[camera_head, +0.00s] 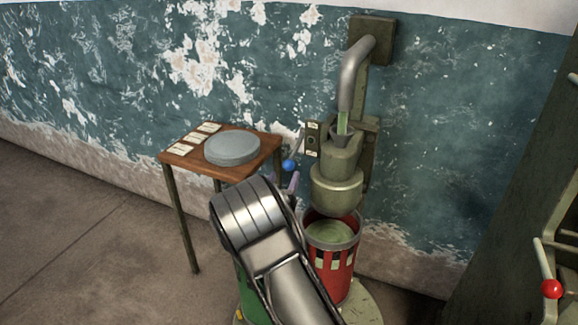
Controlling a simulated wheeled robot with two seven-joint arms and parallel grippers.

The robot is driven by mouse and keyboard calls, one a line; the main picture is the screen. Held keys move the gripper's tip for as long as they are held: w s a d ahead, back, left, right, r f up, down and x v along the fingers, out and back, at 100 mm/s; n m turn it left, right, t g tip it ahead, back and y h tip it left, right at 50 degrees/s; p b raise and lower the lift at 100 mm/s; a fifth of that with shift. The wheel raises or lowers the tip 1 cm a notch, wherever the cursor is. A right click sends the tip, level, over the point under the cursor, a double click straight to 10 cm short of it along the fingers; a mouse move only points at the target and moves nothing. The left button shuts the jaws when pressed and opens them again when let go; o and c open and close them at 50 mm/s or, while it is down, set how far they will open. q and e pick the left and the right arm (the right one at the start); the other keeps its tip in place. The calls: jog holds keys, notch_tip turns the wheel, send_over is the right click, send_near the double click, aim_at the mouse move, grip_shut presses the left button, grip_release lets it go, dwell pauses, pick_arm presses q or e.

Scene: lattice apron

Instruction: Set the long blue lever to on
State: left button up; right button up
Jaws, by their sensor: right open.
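The lever with the blue ball knob (288,165) is on the left side of the grey-green machine (340,165). Its thin pale rod slopes from beside a small labelled plate (313,139) down and left to the ball. The plate has a pale label at its top and another at its bottom, too small to read. My right gripper (292,183) is just below the blue ball, mostly hidden behind my own arm. Its visible purplish fingertip looks close to the ball, but I cannot tell whether they touch. My left gripper is out of view.
A small wooden table (180,157) with a grey round disc (232,147) and several labels stands left of the machine. A red bucket (335,270) stands below the spout. A red-knobbed lever (551,289) is at the far right. The floor at left is clear.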

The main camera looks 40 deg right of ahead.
aim_at(287, 169)
jog(key=x, duration=0.7)
jog(key=shift+p, duration=0.3)
jog(key=shift+c, duration=0.2)
grip_shut()
dwell(0.8)
